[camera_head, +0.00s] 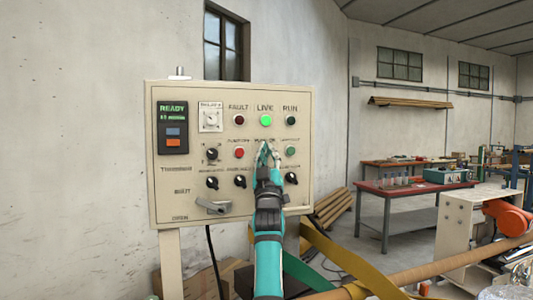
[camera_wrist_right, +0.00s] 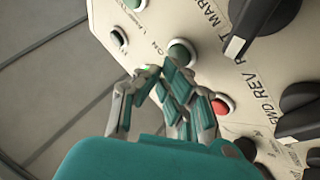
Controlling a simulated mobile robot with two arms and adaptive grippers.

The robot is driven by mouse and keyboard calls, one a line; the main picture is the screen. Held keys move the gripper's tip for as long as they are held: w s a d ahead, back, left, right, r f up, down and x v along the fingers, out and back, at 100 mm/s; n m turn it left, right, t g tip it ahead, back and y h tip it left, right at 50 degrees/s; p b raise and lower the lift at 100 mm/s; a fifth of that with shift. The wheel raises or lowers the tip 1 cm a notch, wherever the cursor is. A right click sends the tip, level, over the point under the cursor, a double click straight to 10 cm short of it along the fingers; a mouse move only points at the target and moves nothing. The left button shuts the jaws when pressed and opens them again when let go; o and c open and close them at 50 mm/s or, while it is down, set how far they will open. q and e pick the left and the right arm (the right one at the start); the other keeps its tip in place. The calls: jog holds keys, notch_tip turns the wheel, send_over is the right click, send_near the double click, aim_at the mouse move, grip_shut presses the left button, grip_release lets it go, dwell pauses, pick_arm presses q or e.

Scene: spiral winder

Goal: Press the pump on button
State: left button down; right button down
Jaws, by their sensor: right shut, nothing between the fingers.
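A beige control panel (camera_head: 180,222) stands at the centre of the head view. The pump on button is a green round button (camera_wrist_right: 182,52) beside the word ON in the right wrist view; in the head view my gripper covers it. My right gripper (camera_head: 265,148) is shut and empty, its fingers pointing at the panel. In the right wrist view its fingertips (camera_wrist_right: 158,72) lie just beside and partly in front of the green button's edge. I cannot tell whether they touch it. My left gripper is not in view.
A red button (camera_head: 239,153) and another green button (camera_head: 291,152) flank the covered spot. Black knobs (camera_head: 240,181) and a grey lever handle (camera_head: 211,206) stick out below. The green live lamp (camera_head: 266,120) is lit. A red-topped table (camera_head: 400,187) stands to the right.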

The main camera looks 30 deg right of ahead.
jog(key=shift+w, duration=0.35)
dwell(0.3)
jog(key=shift+s+a, duration=0.1)
jog(key=shift+s, duration=0.7)
jog(key=s, duration=0.2)
jog(key=s+a, duration=0.1)
jog(key=s, duration=0.1)
jog(key=shift+s+a, duration=0.1)
jog(key=shift+s, duration=0.3)
jog(key=shift+f, duration=0.1)
dwell(0.8)
